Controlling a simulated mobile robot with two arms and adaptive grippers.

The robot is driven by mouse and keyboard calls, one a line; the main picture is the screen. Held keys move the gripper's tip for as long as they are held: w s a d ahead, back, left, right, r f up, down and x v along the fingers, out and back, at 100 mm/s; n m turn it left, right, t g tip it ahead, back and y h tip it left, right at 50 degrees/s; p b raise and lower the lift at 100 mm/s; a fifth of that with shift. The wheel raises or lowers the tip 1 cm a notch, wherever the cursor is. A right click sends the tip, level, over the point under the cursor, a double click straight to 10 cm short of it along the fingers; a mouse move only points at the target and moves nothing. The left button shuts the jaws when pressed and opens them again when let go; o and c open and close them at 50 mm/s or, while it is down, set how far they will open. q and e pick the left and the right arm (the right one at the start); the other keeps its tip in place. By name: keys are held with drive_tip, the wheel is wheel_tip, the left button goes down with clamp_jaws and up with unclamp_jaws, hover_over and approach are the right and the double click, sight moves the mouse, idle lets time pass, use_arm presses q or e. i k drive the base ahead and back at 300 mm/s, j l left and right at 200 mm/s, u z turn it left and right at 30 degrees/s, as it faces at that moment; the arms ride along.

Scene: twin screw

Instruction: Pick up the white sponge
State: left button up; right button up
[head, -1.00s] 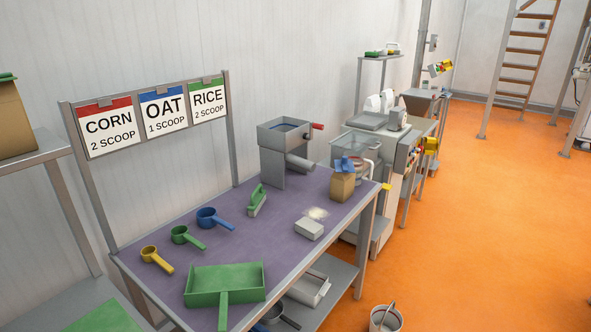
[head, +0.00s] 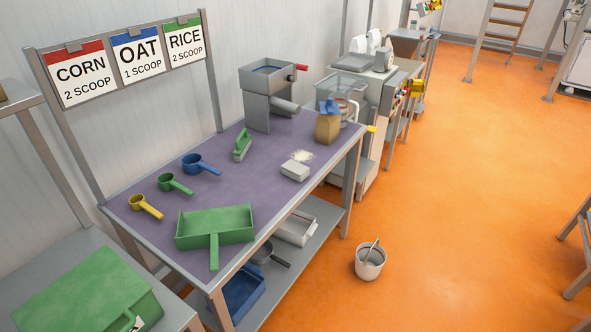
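The white sponge (head: 295,171) is a small pale block lying flat on the purple top of the metal table (head: 240,183), near its right edge. A small pile of pale powder (head: 301,156) lies just behind it. Nothing covers the sponge. Neither of my grippers is in the head view.
On the table are a green dustpan (head: 214,226), a green brush (head: 242,146), blue (head: 202,165), green (head: 174,184) and yellow (head: 145,206) scoops, a paper bag (head: 328,124) and a grey machine (head: 270,96). A bucket (head: 370,262) stands on the orange floor, which is otherwise open to the right.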

sight(297, 171)
drive_tip(key=i+l+u, duration=0.3)
drive_tip(key=i, duration=0.25)
drive_tip(key=i+l+u, duration=0.35)
drive_tip(key=i+l, duration=0.2)
drive_tip(key=l, duration=0.1)
